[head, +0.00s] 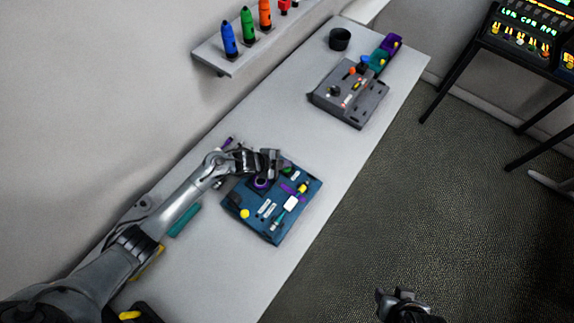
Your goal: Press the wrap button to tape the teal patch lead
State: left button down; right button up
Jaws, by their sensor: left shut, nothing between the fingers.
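A blue panel (272,233) lies on the pale bench with small parts on it: a purple ring (261,182), a yellow knob (244,213), a white block (291,203) and purple strips. A thin teal piece (280,218) touches the white block and may be the teal patch lead; it is too small to be sure. I cannot tell which part is the wrap button. My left gripper (272,165) is shut and empty over the panel's upper left edge, hiding part of it. My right gripper (398,300) is low in the picture, over the floor, its fingers unclear.
A grey panel (372,110) with small coloured parts lies farther along the bench (335,165). A black cup (340,39) and coloured bins (378,61) stand at the far end. A wall shelf (229,66) holds coloured bottles. A teal bar (184,220) lies beside my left arm.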

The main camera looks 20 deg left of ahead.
pick_arm(q)
jog(key=shift+f, duration=0.4)
jog(key=shift+r, duration=0.15)
jog(key=shift+r+p, duration=0.65)
jog(key=shift+r, duration=0.3)
jog(key=shift+r+p, duration=0.85)
jog(key=shift+p, duration=0.05)
notch_tip(320, 180, up, 4)
jog(key=p, duration=0.4)
jog(key=shift+r, duration=0.15)
